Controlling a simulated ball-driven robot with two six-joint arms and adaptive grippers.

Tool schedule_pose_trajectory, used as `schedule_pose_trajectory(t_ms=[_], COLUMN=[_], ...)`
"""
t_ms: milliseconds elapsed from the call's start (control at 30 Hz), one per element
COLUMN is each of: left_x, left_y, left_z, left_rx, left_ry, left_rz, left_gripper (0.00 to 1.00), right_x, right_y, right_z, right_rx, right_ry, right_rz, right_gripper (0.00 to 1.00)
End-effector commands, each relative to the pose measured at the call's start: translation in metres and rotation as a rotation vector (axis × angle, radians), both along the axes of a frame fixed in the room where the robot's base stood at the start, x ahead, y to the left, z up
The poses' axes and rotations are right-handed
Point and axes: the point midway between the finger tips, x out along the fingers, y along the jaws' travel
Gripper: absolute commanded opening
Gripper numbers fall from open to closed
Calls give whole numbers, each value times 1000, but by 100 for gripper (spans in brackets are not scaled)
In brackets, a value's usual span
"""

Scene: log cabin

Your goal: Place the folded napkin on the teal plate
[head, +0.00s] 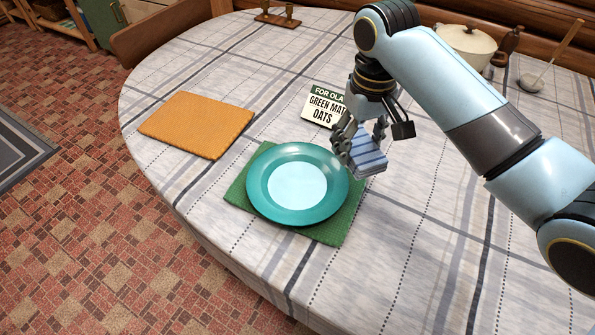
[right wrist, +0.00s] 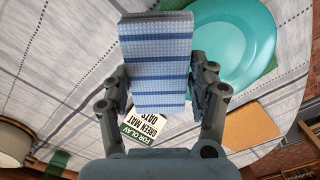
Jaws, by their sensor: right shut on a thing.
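The teal plate (head: 262,205) with a pale blue centre sits on a green mat (head: 330,229) on the table. My right gripper (head: 364,150) is shut on the folded napkin (head: 367,160), which is blue with stripes. It holds the napkin beside the plate's right edge in the head view, seemingly above the table. In the right wrist view the napkin (right wrist: 156,62) lies between the fingers of the right gripper (right wrist: 158,90), and the plate (right wrist: 258,40) shows behind it to the right. My left gripper is not in view.
An orange mat (head: 197,124) lies bare at the left. A cream pot (head: 465,48) and a pepper mill (head: 507,45) stand at the back right. The table's front is clear.

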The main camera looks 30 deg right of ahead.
Motion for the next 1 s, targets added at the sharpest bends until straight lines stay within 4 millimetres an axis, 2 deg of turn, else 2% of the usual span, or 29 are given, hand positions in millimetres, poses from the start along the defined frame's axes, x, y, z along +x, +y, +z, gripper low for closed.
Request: schedule_pose_trajectory(t_ms=[300,433,600,867,1000], left_x=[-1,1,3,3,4], left_y=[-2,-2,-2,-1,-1], left_z=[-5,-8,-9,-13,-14], left_rx=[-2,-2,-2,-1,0], left_ry=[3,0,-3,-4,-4], left_rz=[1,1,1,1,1], left_gripper=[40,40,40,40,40], right_x=[39,53,61,62,62], right_y=[62,83,94,95,95], right_z=[-43,-58,-68,-102,-108], right_rx=[7,5,2,1,2], right_ry=[1,1,0,2,-1], right_rz=[-11,-10,-10,-10,-10], right_gripper=[30,30,30,30,30])
